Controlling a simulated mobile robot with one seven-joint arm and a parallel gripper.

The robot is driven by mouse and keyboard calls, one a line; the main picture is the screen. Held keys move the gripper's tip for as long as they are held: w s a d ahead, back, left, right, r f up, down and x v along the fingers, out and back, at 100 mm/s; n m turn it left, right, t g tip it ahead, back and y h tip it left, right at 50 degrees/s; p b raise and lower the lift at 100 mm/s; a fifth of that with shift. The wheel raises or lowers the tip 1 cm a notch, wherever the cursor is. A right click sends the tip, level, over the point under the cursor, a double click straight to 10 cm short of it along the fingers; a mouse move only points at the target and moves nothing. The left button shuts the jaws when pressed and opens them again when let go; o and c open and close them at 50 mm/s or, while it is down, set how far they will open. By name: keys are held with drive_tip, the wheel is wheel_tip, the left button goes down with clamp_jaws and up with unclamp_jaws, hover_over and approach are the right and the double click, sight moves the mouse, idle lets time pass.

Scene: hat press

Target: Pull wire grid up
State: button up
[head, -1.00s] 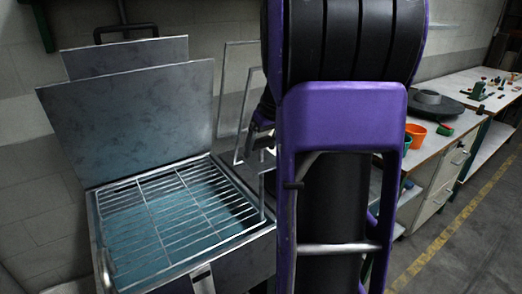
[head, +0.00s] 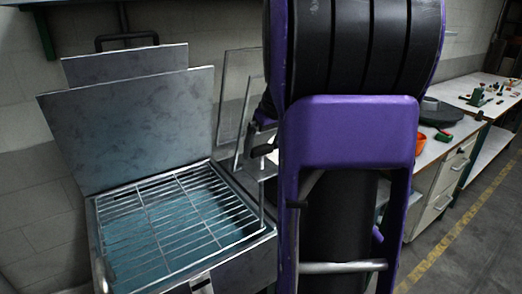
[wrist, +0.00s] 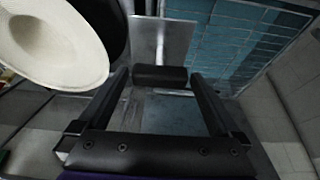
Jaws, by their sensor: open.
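The wire grid (head: 178,217) lies flat in the open metal tank (head: 105,254), over blue-green water. In the wrist view the grid (wrist: 245,37) shows at the top right. My gripper (wrist: 159,82) is open, with one black finger on each side of a dark block-shaped handle (wrist: 160,75). I cannot tell whether the fingers touch it. In the head view a dark grip (head: 262,151) shows by the tank's right rim, beside my arm. My arm hides most of the gripper there.
The tank's raised metal lid (head: 135,130) stands behind the grid. A cream hat (wrist: 45,40) is close at the wrist view's upper left. A workbench (head: 435,150) with an orange cup (head: 420,145) is at right, partly behind my arm.

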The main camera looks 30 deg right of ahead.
drive_tip(key=v, duration=1)
